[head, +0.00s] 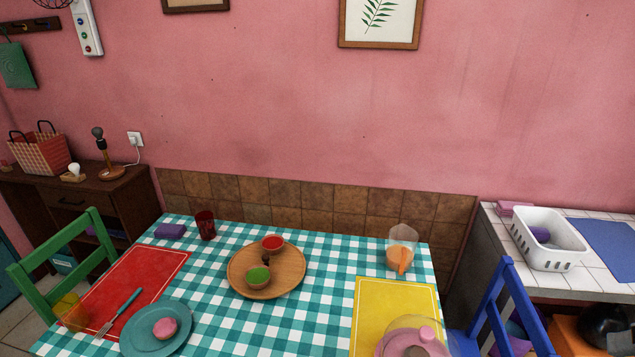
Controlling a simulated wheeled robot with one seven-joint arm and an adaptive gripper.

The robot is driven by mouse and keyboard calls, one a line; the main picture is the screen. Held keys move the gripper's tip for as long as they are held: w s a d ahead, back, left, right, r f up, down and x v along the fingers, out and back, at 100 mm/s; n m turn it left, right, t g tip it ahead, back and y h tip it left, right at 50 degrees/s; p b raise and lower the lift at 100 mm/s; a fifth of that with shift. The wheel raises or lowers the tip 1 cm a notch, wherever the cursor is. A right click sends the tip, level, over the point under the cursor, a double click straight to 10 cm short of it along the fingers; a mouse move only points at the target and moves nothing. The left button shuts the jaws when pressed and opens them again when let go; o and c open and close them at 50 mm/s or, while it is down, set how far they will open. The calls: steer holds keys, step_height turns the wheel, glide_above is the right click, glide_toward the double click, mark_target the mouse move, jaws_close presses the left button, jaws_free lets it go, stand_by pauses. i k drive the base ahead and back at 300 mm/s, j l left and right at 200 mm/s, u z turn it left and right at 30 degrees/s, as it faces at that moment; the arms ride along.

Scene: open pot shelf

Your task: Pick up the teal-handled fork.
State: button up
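The teal-handled fork (124,304) lies on the red placemat (146,265) at the left of the table. Its handle points up and to the right in the picture, and its metal tines point down and to the left. It lies just left of a teal plate (140,340), which holds a pink round item (165,327). An amber see-through cup (71,312) stands to the left of the fork. My gripper is not in view.
A wooden tray (239,284) with two small bowls stands mid-table on the checked cloth (215,301). A dark red glass (205,225) and a purple block (170,231) are behind. A green chair (75,252) stands at the left, close to the red placemat.

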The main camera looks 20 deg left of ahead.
mark_target(107, 325)
steer(key=u, duration=2.2)
